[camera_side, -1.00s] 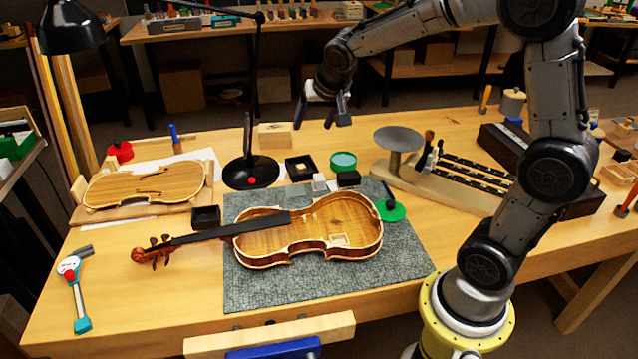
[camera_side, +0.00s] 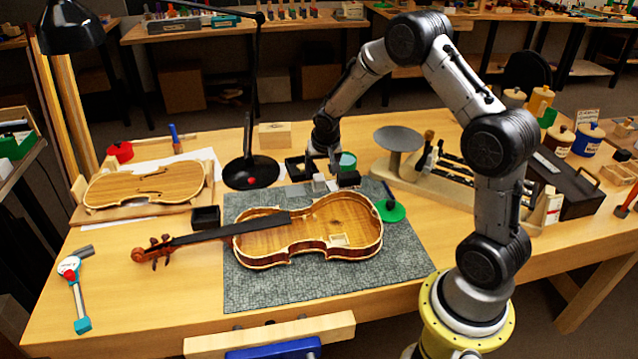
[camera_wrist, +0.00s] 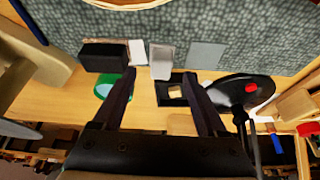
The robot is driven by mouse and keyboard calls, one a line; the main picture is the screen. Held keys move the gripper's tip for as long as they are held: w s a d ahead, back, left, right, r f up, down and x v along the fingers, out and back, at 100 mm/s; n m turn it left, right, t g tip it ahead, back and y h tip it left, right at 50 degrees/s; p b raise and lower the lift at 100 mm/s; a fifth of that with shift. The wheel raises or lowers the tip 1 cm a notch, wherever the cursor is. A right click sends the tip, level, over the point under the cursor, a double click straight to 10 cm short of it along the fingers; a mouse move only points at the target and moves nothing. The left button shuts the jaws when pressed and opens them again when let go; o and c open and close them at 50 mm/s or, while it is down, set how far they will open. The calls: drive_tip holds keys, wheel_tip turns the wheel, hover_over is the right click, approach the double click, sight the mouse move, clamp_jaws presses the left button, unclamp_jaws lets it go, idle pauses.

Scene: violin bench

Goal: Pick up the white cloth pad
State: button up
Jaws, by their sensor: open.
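A small white pad (camera_wrist: 137,52) lies by the back edge of the mat in the wrist view, between a black block (camera_wrist: 104,55) and a pale grey block (camera_wrist: 162,61). It looks like the cloth pad, though its texture is too small to tell. In the side view, the white pad (camera_side: 333,185) is partly visible beside the grey block (camera_side: 319,183). My gripper (camera_wrist: 160,76) is open and empty, pointing down. Its fingertips spread behind these pieces, with the grey block nearly centred between them and the white pad nearer the left finger. In the side view, my gripper (camera_side: 322,172) is close above them.
A violin body (camera_side: 310,230) lies on the grey mat (camera_side: 270,290) in front. A black tray (camera_side: 297,166) and a green round tin (camera_side: 347,161) stand behind the pieces. A black lamp base (camera_side: 250,172) is left; a scale (camera_side: 398,140) is right.

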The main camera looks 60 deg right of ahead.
sight(319, 178)
drive_tip(key=shift+x, duration=2.6)
drive_tip(key=shift+w, duration=0.15)
clamp_jaws()
